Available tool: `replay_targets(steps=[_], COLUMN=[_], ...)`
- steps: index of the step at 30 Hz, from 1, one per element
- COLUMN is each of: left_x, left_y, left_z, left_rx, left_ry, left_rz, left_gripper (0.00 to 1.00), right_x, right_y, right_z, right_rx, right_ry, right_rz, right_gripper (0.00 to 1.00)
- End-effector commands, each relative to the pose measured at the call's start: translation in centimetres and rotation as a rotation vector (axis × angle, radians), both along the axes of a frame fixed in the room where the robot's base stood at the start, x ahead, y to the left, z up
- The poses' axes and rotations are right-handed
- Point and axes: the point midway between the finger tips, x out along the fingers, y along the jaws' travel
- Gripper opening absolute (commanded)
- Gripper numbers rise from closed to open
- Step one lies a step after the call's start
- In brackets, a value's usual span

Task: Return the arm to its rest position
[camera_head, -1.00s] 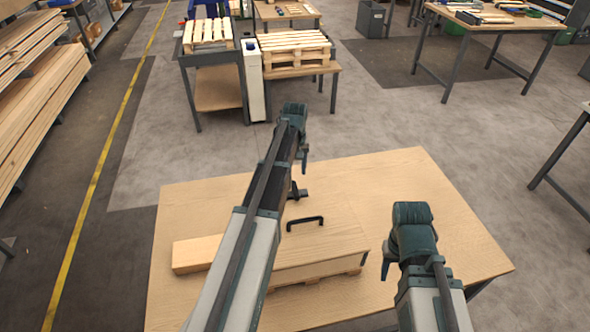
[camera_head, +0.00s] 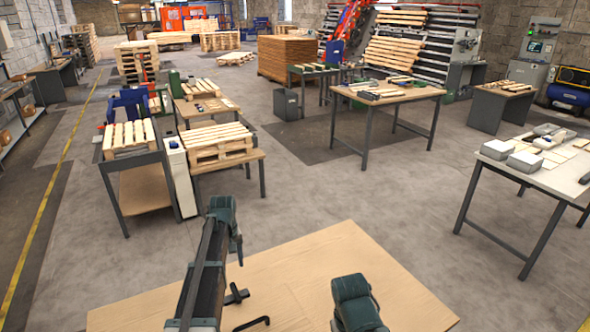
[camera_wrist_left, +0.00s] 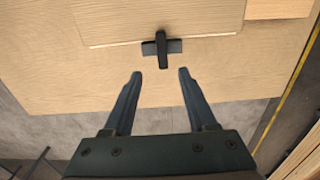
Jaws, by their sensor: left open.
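My left gripper (camera_wrist_left: 160,74) is open and empty in the left wrist view, its two dark fingers apart above the wooden table (camera_wrist_left: 60,82). Between and beyond its tips is a black latch-like piece (camera_wrist_left: 161,48) at the edge of a wooden lid (camera_wrist_left: 160,20). In the head view my left gripper (camera_head: 237,246) hangs above the table (camera_head: 345,262), its fingers hard to make out. The black piece (camera_head: 236,294) and a black handle (camera_head: 252,323) show below it. My right wrist is at the bottom centre; its fingers cannot be made out.
Beyond the table is open grey floor (camera_head: 330,195). A bench with stacked pallets (camera_head: 216,147) and another pallet (camera_head: 130,138) stand at the left. A workbench (camera_head: 385,95) is at the centre right, and a white-topped table (camera_head: 550,178) at the right.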

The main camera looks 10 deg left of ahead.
Motion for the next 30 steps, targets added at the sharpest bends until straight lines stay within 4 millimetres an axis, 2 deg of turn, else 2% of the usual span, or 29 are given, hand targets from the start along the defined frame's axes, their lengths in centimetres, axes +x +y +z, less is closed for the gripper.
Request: replay_targets(steps=[5, 6, 9, 12, 15, 18, 21, 30], left_x=[-4.7, -6.3, -10.8, -15.2, -18.9, -21.5, -23.0, -23.4], left_y=[-8.0, -10.4, -15.8, -19.8, -22.6, -24.2, -25.0, -25.5], left_z=[-0.9, -1.2, -1.8, -2.2, -2.6, -2.8, -2.9, -2.9], left_rx=[0.015, 0.022, 0.037, 0.054, 0.066, 0.078, 0.084, 0.087], left_ry=[0.015, 0.021, 0.035, 0.049, 0.059, 0.067, 0.072, 0.075], left_rz=[-0.208, -0.280, -0.467, -0.640, -0.783, -0.886, -0.947, -0.977], left_gripper=[0.57, 0.57, 0.57, 0.57, 0.57, 0.57, 0.57, 0.57], right_x=[0.0, 0.0, 0.0, 0.0, 0.0, 0.0, 0.0, 0.0], right_y=[0.0, 0.0, 0.0, 0.0, 0.0, 0.0, 0.0, 0.0], right_z=[-0.9, -1.2, -1.8, -2.3, -2.7, -3.0, -3.1, -3.1], right_rx=[0.000, 0.000, 0.000, 0.000, 0.000, 0.000, 0.000, 0.000], right_ry=[0.000, 0.000, 0.000, 0.000, 0.000, 0.000, 0.000, 0.000], right_rz=[0.000, 0.000, -0.001, -0.001, -0.001, -0.001, -0.001, -0.001], right_gripper=[0.50, 0.50, 0.50, 0.50, 0.50, 0.50, 0.50, 0.50])
